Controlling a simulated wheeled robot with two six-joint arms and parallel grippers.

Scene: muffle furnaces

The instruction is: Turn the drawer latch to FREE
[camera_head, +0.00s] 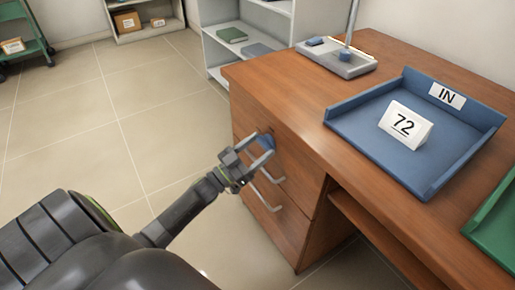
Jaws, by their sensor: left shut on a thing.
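The wooden desk has a drawer pedestal (297,222) on its left side, with metal bar handles (265,195) on the drawer fronts. A small blue latch knob (266,141) sits on the upper drawer front. My left gripper (262,150) reaches in from the left and is shut on the blue latch, its fingers on either side of it. The fingers partly cover the latch, and no FREE marking can be read. My right gripper is not in view.
On the desktop are a blue IN tray (353,153) with a white card (406,125) reading 72, a grey stand (337,60) at the back, and a green tray (494,232) at the right edge. Shelves (215,50) stand behind.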

